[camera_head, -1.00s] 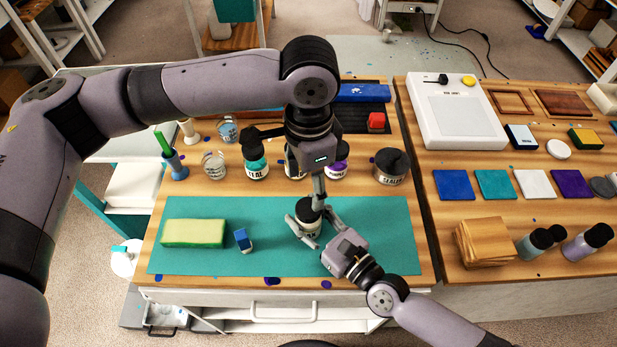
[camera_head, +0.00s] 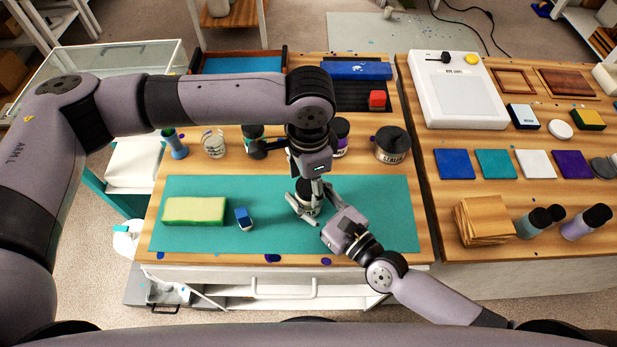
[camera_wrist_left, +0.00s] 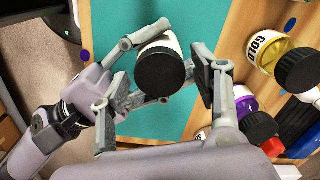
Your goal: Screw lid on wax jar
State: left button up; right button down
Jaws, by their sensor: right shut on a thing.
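The wax jar (camera_wrist_left: 171,42) is a small white jar on the teal mat (camera_head: 370,200), with a black lid (camera_wrist_left: 162,73) resting on its top. In the head view the jar (camera_head: 307,199) is largely hidden by both grippers. My right gripper (camera_head: 314,214) is shut around the jar's body, reaching in from the lower right. My left gripper (camera_head: 309,186) points down just above the lid. In the left wrist view my left gripper's (camera_wrist_left: 157,88) fingers are spread on either side of the lid, with gaps to it.
Several jars, including a black-lidded one (camera_head: 392,145) and a gold-labelled one (camera_wrist_left: 268,50), stand behind the mat. Its right part is clear.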

pick_arm(q)
jog(key=c, duration=1.2)
jog(key=shift+o, duration=0.2)
jog(key=o, duration=1.4)
notch_tip(320, 180, up, 12)
jog(key=shift+r, duration=0.1)
pick_arm(e)
jog(key=c, duration=0.8)
grip_release()
